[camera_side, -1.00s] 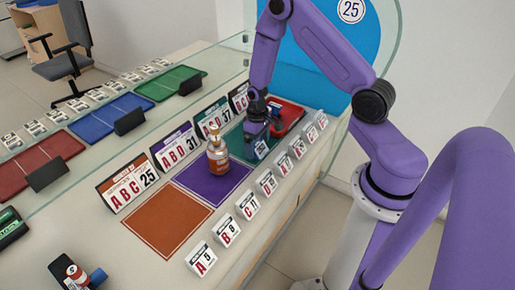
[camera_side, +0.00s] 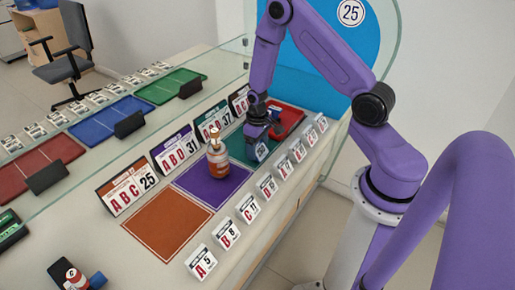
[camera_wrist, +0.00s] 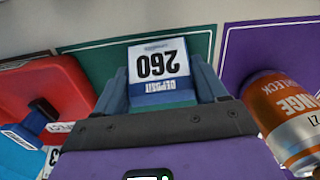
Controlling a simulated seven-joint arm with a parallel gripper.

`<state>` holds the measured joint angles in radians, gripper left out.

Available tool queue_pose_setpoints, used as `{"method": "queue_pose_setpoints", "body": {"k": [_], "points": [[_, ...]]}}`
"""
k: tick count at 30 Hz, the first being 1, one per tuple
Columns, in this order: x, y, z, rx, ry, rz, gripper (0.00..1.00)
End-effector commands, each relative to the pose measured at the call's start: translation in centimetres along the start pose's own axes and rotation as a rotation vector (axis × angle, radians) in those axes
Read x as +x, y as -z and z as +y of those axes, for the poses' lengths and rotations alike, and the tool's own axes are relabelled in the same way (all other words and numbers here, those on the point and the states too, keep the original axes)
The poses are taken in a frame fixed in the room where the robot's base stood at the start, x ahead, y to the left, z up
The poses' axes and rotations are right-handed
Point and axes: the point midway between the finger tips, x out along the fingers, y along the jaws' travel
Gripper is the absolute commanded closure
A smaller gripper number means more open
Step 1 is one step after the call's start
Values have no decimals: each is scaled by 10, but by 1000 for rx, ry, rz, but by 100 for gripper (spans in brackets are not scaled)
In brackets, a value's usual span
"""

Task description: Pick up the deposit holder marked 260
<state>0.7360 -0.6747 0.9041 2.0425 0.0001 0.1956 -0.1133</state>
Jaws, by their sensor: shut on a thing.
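The deposit holder marked 260 (camera_wrist: 160,62) has a white face and a blue band reading DEPOSIT. It appears upside down in the wrist view, over the green mat (camera_wrist: 97,64). In the side view the holder (camera_side: 262,151) is small and its number is not readable. My gripper (camera_wrist: 163,88) is shut on it, with one blue finger on each side. In the side view my gripper (camera_side: 260,137) is low over the green mat. I cannot tell whether the holder still touches the mat.
An orange-labelled bottle (camera_side: 218,160) stands on the purple mat (camera_side: 213,190), close beside my gripper; it also shows in the wrist view (camera_wrist: 293,115). A red object (camera_wrist: 45,85) lies on the other side. Small number cards (camera_side: 267,186) line the front edge. The orange mat (camera_side: 165,222) is clear.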

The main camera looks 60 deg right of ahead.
Motion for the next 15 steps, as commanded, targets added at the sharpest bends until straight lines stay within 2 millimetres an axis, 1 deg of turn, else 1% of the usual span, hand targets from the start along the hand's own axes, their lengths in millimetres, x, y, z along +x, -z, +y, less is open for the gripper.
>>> {"method": "queue_pose_setpoints", "body": {"k": [5, 7, 15], "points": [[-17, 1, 0, 1, 0, 4, 59], [-28, 1, 0, 1, -1, 6, 59], [-70, -35, -11, -1, 0, 4, 59]]}}
